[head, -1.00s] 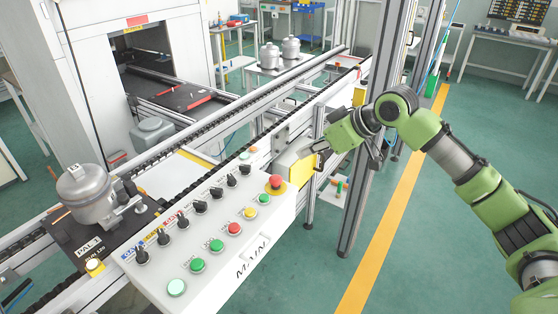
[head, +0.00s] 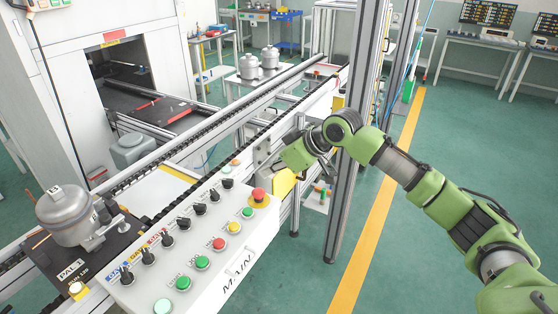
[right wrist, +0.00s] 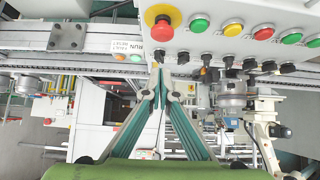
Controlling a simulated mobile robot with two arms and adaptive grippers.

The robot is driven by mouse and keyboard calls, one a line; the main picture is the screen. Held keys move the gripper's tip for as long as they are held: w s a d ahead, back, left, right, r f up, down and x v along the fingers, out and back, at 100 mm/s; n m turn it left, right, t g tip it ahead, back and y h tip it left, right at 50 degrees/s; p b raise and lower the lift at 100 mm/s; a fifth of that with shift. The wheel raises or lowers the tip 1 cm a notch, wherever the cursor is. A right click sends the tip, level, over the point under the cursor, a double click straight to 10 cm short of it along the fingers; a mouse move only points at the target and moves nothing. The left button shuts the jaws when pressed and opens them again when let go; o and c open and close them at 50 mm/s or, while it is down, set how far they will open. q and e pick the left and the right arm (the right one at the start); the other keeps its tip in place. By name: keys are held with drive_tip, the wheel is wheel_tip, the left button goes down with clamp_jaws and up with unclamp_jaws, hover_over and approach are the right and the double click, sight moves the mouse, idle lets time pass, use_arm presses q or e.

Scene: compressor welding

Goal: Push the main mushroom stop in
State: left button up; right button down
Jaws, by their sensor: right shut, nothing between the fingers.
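The main mushroom stop (head: 259,195) is a red domed button on a yellow base at the far right corner of the white MAIN control panel (head: 247,290). In the right wrist view the stop (right wrist: 162,20) shows at the top, above the fingertips. My right gripper (head: 279,168) is beside the panel's far end, a little beyond the stop and apart from it in the head view. In the right wrist view its fingers (right wrist: 160,72) meet at the tips, shut and empty. My left gripper is in neither view.
The panel holds several green, red and yellow buttons and a row of black knobs (head: 183,222). A metal compressor (head: 68,215) sits on a dark pallet at the left. A tall aluminium post (head: 350,190) stands close behind my right arm. Open green floor lies at the right.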

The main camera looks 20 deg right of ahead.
sight(255, 189)
drive_tip(key=f, duration=0.1)
drive_tip(key=w+f, duration=0.1)
drive_tip(key=a+f+p, duration=0.1)
drive_tip(key=f, duration=0.1)
drive_tip(key=shift+w, duration=0.2)
drive_tip(key=shift+f, duration=0.4)
drive_tip(key=shift+f+p, duration=0.3)
drive_tip(key=shift+f, duration=0.2)
